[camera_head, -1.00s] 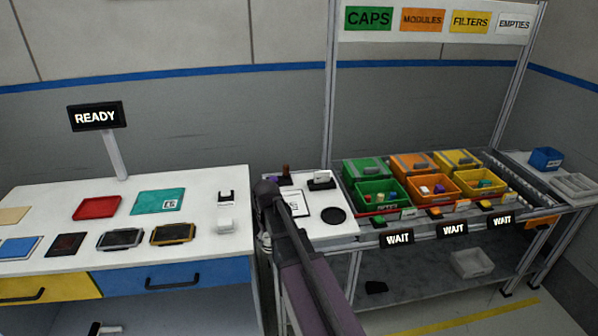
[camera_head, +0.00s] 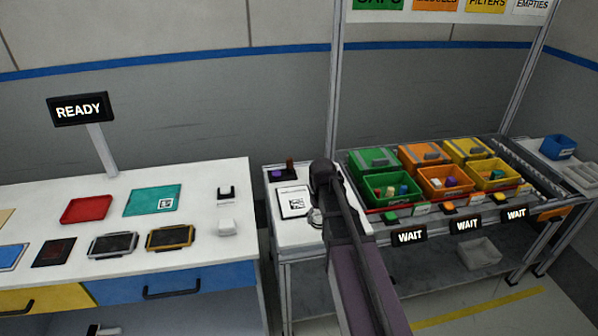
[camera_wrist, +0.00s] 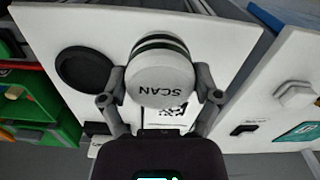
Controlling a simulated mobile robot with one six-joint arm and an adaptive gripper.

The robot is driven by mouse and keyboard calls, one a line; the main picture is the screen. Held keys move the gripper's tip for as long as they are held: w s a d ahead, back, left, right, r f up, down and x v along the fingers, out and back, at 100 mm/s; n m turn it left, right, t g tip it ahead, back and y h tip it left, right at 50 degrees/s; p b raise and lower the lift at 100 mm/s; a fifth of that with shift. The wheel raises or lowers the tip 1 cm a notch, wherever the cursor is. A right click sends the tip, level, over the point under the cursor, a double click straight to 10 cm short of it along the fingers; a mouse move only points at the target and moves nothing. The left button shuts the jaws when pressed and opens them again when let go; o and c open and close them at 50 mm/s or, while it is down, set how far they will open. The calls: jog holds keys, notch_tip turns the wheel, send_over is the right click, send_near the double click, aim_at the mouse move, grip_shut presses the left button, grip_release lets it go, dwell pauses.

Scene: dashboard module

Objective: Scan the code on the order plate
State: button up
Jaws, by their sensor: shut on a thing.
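My gripper (camera_wrist: 160,100) is shut on a round white scanner (camera_wrist: 163,85) with a black band and the word SCAN. In the head view my gripper (camera_head: 317,217) is over the small white table, just right of a white plate with a black-and-white code (camera_head: 292,203), which looks like the order plate. In the wrist view part of the code (camera_wrist: 172,111) shows below the scanner; the scanner and gripper hide the rest. I cannot tell the scanner's height above the table.
A black round disc (camera_wrist: 85,68) lies bare on the small table. A teal plate with a code (camera_head: 150,201) lies on the left bench (camera_head: 75,265). Green (camera_head: 390,188), orange (camera_head: 444,182) and yellow (camera_head: 492,176) bins stand to the right. A sign (camera_head: 79,109) reads READY.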

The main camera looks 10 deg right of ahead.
jog(key=shift+a, duration=0.15)
jog(key=w+a+r+p, duration=0.2)
jog(key=w+r+p, duration=0.1)
jog(key=w, duration=0.5)
jog(key=w+a+r+p, duration=0.1)
jog(key=w+r+p, duration=0.2)
jog(key=w, duration=0.4)
jog(key=shift+w+a+r+p, duration=0.3)
jog(key=shift+w+a, duration=0.05)
jog(key=shift+f, duration=0.2)
notch_tip(320, 180, down, 7)
jog(key=b, duration=0.7)
jog(key=shift+r, duration=0.15)
jog(key=shift+r, duration=0.1)
dwell(0.6)
notch_tip(320, 180, up, 9)
jog(key=p, duration=0.9)
